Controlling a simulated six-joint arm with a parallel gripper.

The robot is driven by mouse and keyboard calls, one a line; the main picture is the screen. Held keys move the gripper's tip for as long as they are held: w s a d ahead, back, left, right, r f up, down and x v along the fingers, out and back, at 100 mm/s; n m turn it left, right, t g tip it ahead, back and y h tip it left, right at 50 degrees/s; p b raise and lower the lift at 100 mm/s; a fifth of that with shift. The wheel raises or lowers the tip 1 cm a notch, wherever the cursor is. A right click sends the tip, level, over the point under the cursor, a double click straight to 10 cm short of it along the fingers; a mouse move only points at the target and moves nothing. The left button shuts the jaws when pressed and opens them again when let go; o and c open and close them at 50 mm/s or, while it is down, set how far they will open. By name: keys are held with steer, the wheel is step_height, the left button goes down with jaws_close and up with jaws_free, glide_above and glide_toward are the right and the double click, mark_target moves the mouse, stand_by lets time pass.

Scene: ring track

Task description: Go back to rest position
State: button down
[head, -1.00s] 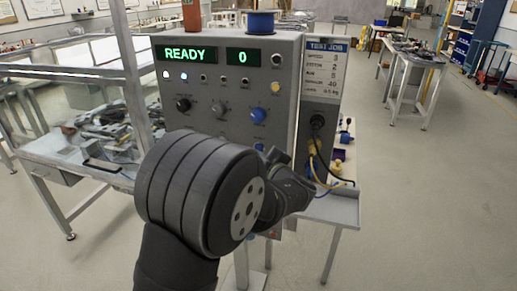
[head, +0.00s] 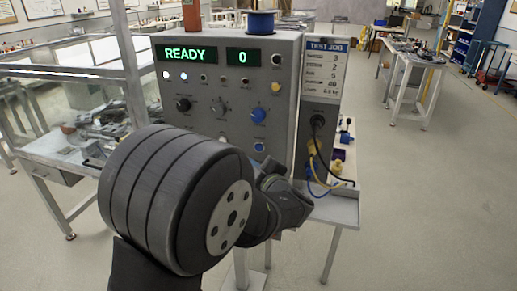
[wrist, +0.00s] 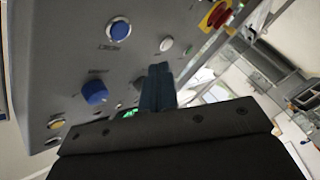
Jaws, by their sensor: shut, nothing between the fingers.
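My gripper (wrist: 158,88) shows in the wrist view with its dark fingers together and nothing between them. It points toward the grey control panel (wrist: 60,60) and overlaps its edge in that view; I cannot tell how far apart they are. In the head view my arm hides the gripper and the lower left of the panel (head: 230,90). The panel's displays read READY and 0. A blue knob (head: 258,116) and a blue lit button (head: 259,147) show on it. In the wrist view I see a blue button (wrist: 118,30) and a red emergency knob (wrist: 218,15).
Blue and yellow cables (head: 322,170) hang at the panel's right side, above a small grey table (head: 340,208). A metal-framed bench (head: 60,150) with dark parts stands at the left. The floor at the right (head: 440,200) is clear. Another workbench (head: 410,65) stands at the back right.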

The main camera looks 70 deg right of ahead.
steer(key=shift+d, duration=0.1)
stand_by(0.3)
steer(key=a, duration=0.4)
stand_by(0.4)
